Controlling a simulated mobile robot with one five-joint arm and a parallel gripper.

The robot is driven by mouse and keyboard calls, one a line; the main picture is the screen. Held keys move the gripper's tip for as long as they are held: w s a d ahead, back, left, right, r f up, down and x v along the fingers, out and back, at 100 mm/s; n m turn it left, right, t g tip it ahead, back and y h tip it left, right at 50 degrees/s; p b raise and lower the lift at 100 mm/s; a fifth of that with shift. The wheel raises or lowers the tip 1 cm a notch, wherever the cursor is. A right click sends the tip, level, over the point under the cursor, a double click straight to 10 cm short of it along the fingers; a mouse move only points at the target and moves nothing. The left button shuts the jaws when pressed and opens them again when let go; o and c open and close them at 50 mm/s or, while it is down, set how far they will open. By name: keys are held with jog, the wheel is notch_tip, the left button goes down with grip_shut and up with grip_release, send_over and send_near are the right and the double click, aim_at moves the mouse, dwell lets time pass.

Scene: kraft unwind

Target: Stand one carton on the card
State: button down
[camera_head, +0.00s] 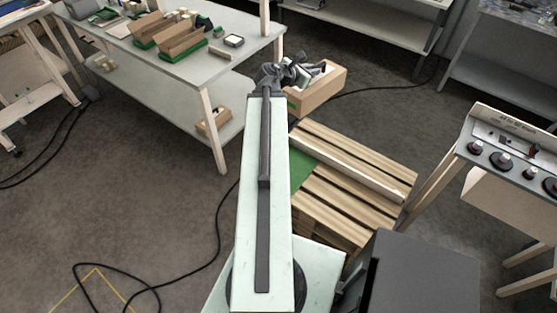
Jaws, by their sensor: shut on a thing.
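My gripper (302,73) is at the far end of my outstretched arm, shut on an open-topped brown carton (322,91). The carton looks upright, has pale contents inside and a green patch low on its left side. It appears just beyond the far end of a wooden pallet; its height above the floor is hard to tell. A flat green area (300,172), which may be the card, shows on the pallet and is partly hidden by my arm. Two similar brown cartons, a left one (150,29) and a right one (184,40), stand on the white table.
The slatted pallet (330,205) lies right of my arm, with a pale plank (350,168) across it. The white table (215,65) has a lower shelf with a small box (213,122). A bench with dark round parts (501,159) stands right. Black cables cross the floor.

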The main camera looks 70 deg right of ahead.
jog(key=shift+s, duration=0.3)
jog(key=shift+w+f+b, duration=0.1)
jog(key=shift+f+b, duration=0.3)
jog(key=w+d+f+b, duration=0.3)
jog(key=w+f+b, duration=0.1)
jog(key=f+b, duration=1.6)
jog(key=w+d+f+n+t+b, duration=0.1)
jog(key=w+d+f+b, duration=0.2)
jog(key=f+b, duration=1.7)
jog(key=w+d+f+t+b, duration=0.1)
jog(key=w+d+f+b, duration=0.2)
jog(key=f+b, duration=1.7)
jog(key=w, duration=0.4)
jog(key=shift+d+f+n+h, duration=0.2)
jog(key=shift+d+n+h, duration=0.1)
jog(key=shift+n, duration=0.1)
jog(key=c, duration=1.4)
grip_release()
jog(key=shift+b, duration=0.3)
